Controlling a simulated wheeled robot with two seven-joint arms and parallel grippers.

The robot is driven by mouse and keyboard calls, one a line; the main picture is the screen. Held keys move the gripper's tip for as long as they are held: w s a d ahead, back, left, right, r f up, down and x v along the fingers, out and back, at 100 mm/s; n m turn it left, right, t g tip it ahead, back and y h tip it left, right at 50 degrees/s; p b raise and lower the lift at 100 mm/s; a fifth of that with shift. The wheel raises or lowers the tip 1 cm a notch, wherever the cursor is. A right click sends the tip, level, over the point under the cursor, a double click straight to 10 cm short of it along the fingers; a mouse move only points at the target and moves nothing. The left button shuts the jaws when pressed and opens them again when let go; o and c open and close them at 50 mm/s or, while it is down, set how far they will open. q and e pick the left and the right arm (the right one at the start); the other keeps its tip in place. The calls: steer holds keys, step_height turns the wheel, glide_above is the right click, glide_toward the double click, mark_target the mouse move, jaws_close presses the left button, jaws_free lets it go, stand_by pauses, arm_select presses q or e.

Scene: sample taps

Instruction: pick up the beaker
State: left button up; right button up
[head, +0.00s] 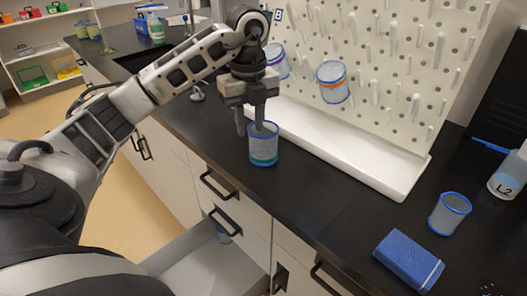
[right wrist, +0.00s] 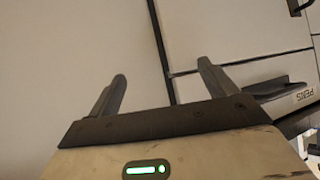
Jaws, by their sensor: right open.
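A clear beaker with a blue rim and a teal band (head: 263,153) stands upright on the black counter in the head view. My left gripper (head: 251,128) points down over it, fingers apart. One finger reaches into the beaker's mouth, and the other is outside its left side. I cannot tell whether either touches the wall. My right gripper (right wrist: 160,88) shows only in the right wrist view, open and empty, in front of pale cabinet fronts. Another blue-rimmed beaker (head: 449,214) stands at the counter's right, and another beaker (head: 333,84) hangs on the pegboard.
A white pegboard (head: 385,50) with a white trough (head: 335,145) stands behind the beaker. A blue box (head: 408,262) and a bottle marked L2 (head: 509,175) are at the right. An open drawer (head: 205,265) juts out below the counter.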

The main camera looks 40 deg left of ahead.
mark_target(252, 160)
arm_select(q)
steer(key=shift+f+p, duration=0.3)
steer(key=shift+f, duration=2.55)
jaws_close()
